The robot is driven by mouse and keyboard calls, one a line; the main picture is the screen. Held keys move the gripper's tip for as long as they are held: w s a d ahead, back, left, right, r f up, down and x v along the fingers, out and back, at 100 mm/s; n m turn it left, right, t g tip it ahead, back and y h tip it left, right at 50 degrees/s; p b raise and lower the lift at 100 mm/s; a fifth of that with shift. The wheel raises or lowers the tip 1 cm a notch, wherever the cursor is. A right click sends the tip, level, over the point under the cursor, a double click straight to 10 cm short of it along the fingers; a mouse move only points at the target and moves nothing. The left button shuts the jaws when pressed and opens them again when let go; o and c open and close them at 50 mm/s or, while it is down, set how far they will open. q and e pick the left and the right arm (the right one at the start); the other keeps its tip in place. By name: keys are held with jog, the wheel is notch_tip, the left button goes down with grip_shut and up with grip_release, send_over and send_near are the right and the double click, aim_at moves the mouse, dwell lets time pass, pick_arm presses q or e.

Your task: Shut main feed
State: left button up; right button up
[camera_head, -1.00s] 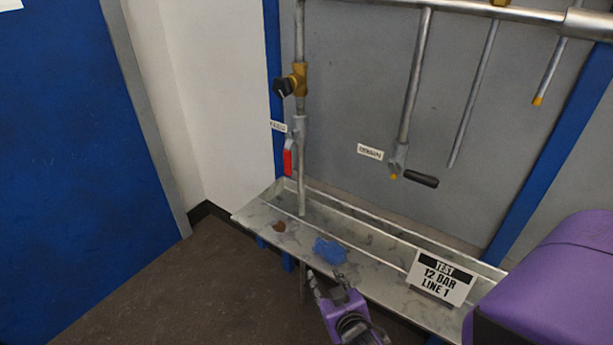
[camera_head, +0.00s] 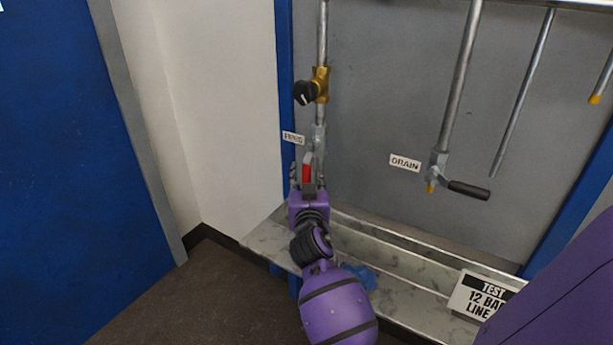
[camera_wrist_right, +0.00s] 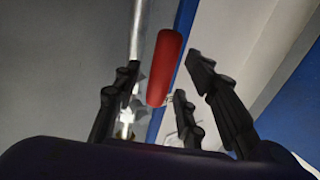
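The red lever handle (camera_head: 306,173) hangs down from the grey valve (camera_head: 319,137) on the left vertical pipe. A small white tag (camera_head: 293,138) sits beside it; its lettering is hard to read. My right gripper (camera_head: 308,180) is at the handle from below. In the right wrist view the red handle (camera_wrist_right: 165,68) stands between the dark fingers, which are spread with gaps on both sides, so the gripper is open. Contact with the handle cannot be made out. My left gripper is not in view.
A brass valve with a black knob (camera_head: 305,93) is above on the same pipe. To the right is a drain valve with a black handle (camera_head: 468,190) and DRAIN tag (camera_head: 405,163).

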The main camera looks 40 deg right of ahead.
jog(key=shift+w+d, duration=0.4)
jog(key=shift+w, duration=0.2)
grip_shut()
